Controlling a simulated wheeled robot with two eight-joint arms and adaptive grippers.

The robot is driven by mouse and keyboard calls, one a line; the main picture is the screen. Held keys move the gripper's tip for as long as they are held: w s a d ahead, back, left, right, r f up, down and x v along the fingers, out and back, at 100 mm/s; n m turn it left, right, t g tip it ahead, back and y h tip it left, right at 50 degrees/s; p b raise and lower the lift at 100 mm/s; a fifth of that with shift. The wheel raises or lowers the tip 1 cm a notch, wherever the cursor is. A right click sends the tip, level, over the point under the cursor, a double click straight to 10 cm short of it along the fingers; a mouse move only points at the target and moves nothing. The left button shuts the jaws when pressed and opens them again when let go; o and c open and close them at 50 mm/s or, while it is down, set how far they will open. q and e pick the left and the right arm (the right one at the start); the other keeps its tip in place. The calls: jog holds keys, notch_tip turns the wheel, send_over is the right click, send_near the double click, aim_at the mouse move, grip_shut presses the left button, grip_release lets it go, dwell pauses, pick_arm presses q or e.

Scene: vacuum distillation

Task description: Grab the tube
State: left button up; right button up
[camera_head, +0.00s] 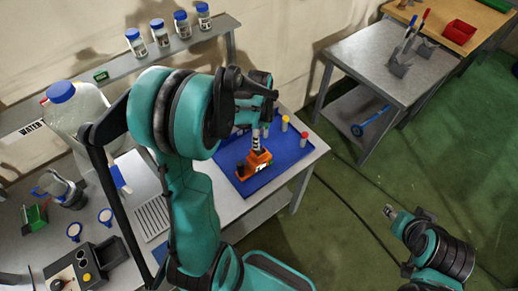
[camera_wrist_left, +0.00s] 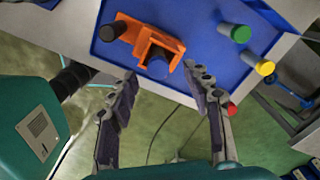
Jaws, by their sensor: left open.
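Several capped tubes are on or by the blue tray (camera_head: 248,184). A green-capped tube (camera_wrist_left: 236,32), a yellow-capped tube (camera_head: 285,122) and a red-capped tube (camera_head: 303,140) stand to the right. My left gripper (camera_wrist_left: 163,78) is open and empty, its fingers spread on the near side of the holder; the red cap is by its right finger. My right gripper (camera_head: 391,213) is at the lower right, away from the table; its jaws are too small to read.
A black-capped item (camera_wrist_left: 110,31) is beside the holder. A large blue-capped jug (camera_head: 78,112) stands left of my left arm. A shelf (camera_head: 155,62) with several blue-capped bottles runs behind. A grey side table (camera_head: 375,65) stands at the upper right; the green floor between is open.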

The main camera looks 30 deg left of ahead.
pick_arm(q)
notch_tip(320, 180, down, 5)
jog(key=shift+s+d+r+b, duration=0.1)
jog(key=shift+b, duration=0.3)
grip_shut()
jog(key=shift+r, duration=0.1)
